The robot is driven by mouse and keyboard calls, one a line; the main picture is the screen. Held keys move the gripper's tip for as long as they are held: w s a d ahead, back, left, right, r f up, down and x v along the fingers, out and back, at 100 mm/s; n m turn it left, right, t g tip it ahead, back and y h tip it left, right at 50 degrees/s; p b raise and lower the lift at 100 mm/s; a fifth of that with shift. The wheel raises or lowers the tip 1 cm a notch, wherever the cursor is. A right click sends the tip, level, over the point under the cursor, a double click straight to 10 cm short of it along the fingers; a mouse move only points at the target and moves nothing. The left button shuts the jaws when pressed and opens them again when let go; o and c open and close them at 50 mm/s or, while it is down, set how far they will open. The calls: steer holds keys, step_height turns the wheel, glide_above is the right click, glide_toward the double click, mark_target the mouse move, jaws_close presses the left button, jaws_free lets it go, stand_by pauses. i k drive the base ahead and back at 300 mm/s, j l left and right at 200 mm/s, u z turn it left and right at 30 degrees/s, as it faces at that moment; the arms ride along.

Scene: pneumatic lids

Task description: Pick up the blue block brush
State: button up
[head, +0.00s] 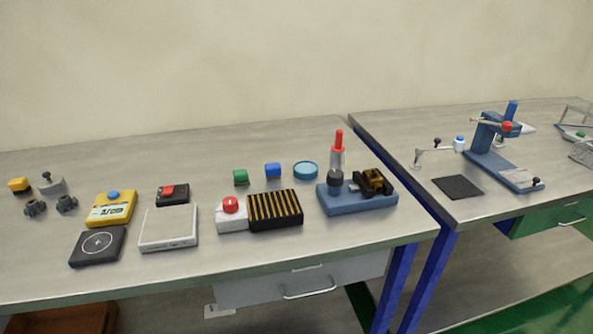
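My gripper is not in view.
A black-and-yellow striped box (275,210) and a white box with a red button (231,214) stand in front of the blocks. To the right is a blue base (357,197) with a red-topped cylinder (338,150) behind it. The bench behind the blocks is clear.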

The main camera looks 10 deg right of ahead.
mark_target(272, 170)
steer(key=j+z, duration=0.3)
steer(key=j, duration=0.3)
steer(key=j+z, duration=0.25)
steer(key=j, duration=0.35)
steer(key=k+j+z, duration=0.1)
steer(key=j+z, duration=0.2)
steer(key=j, duration=0.3)
steer(key=k+j+z, duration=0.15)
steer(key=j+z, duration=0.15)
steer(key=j, duration=0.3)
steer(key=i, duration=0.95)
